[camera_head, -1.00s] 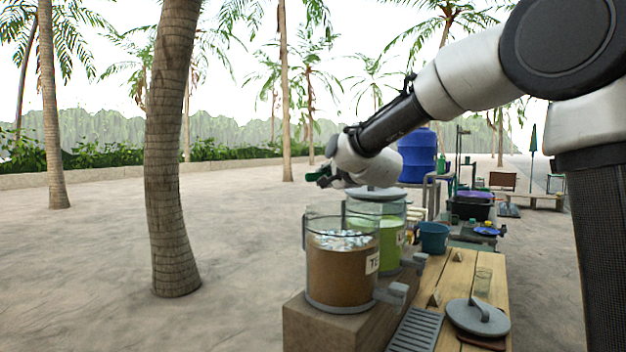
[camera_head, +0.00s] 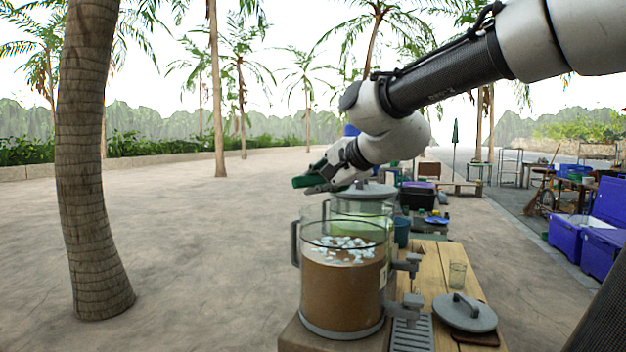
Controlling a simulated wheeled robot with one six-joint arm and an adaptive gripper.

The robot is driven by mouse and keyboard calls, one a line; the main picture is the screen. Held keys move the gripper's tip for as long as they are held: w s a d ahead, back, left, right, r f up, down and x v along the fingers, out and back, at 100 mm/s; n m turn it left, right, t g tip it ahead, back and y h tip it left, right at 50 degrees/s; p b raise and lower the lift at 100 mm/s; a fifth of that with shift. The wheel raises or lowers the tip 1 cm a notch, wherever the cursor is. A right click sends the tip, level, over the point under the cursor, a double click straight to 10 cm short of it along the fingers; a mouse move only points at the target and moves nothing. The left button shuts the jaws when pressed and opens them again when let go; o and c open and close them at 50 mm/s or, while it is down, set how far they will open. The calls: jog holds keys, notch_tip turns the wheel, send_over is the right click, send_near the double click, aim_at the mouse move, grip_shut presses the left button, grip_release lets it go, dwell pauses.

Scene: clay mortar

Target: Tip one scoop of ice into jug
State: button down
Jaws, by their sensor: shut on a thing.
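A clear jug (camera_head: 340,285) of brown drink stands open on a block in front. Pale ice pieces (camera_head: 342,247) lie on the drink's surface inside it. Behind it is a second clear jug (camera_head: 374,211) of green drink with a grey lid on. My gripper (camera_head: 322,182) is above and behind the brown jug's rim, shut on a dark green thing (camera_head: 306,181) that points left. That may be the scoop, but its full shape and any ice in it cannot be made out.
A grey round lid (camera_head: 478,314) and a glass (camera_head: 457,274) are on the wooden counter (camera_head: 432,283) to the right. A metal drip grate (camera_head: 411,335) lies by the brown jug. Blue cool boxes (camera_head: 600,250) stand far right. Open paving is at left.

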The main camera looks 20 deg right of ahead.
jog(key=g, duration=0.1)
jog(key=w+g+h, duration=0.1)
jog(key=g, duration=0.1)
jog(key=shift+a+g+h, duration=0.15)
jog(key=shift+g+h, duration=0.15)
jog(key=g, duration=0.1)
jog(key=g+h, duration=0.1)
jog(key=g, duration=0.2)
jog(key=shift+w+f+g+h, duration=0.15)
jog(key=shift+w+g+h, duration=0.15)
jog(key=shift+h, duration=0.1)
jog(key=r+g, duration=0.1)
jog(key=r+g+h, duration=0.1)
jog(key=g, duration=0.1)
jog(key=shift+s, duration=0.15)
jog(key=shift+g, duration=0.3)
jog(key=shift+s, duration=0.1)
